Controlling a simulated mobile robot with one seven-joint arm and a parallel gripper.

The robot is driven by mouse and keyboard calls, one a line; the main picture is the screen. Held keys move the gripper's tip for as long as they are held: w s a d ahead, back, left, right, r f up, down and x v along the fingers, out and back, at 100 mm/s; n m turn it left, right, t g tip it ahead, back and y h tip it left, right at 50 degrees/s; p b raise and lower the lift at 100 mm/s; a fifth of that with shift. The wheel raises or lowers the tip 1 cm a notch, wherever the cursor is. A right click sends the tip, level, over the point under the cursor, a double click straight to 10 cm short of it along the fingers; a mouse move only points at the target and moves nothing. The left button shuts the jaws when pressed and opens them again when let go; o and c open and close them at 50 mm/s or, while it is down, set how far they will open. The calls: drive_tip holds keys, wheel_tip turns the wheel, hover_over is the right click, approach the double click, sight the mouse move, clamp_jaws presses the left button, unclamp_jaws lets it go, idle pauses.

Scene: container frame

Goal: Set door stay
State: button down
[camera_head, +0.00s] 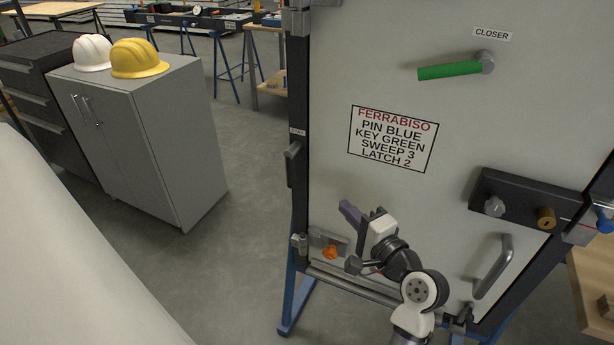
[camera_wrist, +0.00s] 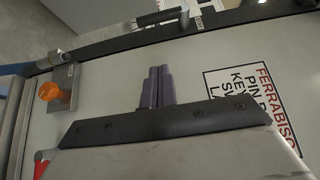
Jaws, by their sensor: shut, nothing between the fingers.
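A metal plate (camera_head: 320,239) with an orange knob (camera_head: 330,251) sits at the lower left corner of the pale door panel (camera_head: 380,200). In the wrist view the orange knob (camera_wrist: 48,91) and its plate (camera_wrist: 67,88) are at the left, with a small unreadable label by them. My gripper (camera_head: 350,211) is in front of the panel, above and slightly right of the knob, apart from it. Its purple fingers (camera_wrist: 157,85) are together and empty.
The panel carries a green-gripped lever (camera_head: 450,70) under a CLOSER label, a black lock block (camera_head: 525,203), a pull handle (camera_head: 493,267) and a printed sign (camera_head: 392,138). A dark lever (camera_head: 292,150) is on the left frame. A grey cabinet (camera_head: 150,120) stands left; floor between is clear.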

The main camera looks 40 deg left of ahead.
drive_tip(key=shift+a, duration=0.1)
drive_tip(key=p, duration=0.3)
approach(293, 167)
drive_tip(key=w+a+f, duration=0.2)
drive_tip(key=w+a, duration=0.1)
drive_tip(key=w, duration=0.2)
drive_tip(key=a, duration=0.1)
drive_tip(key=s+a, duration=0.1)
drive_tip(key=a+p, duration=0.1)
drive_tip(key=shift+s+f, duration=0.2)
drive_tip(key=shift+f, duration=0.05)
drive_tip(key=shift+f, duration=0.1)
drive_tip(key=shift+a+b, duration=0.1)
drive_tip(key=shift+b, duration=0.45)
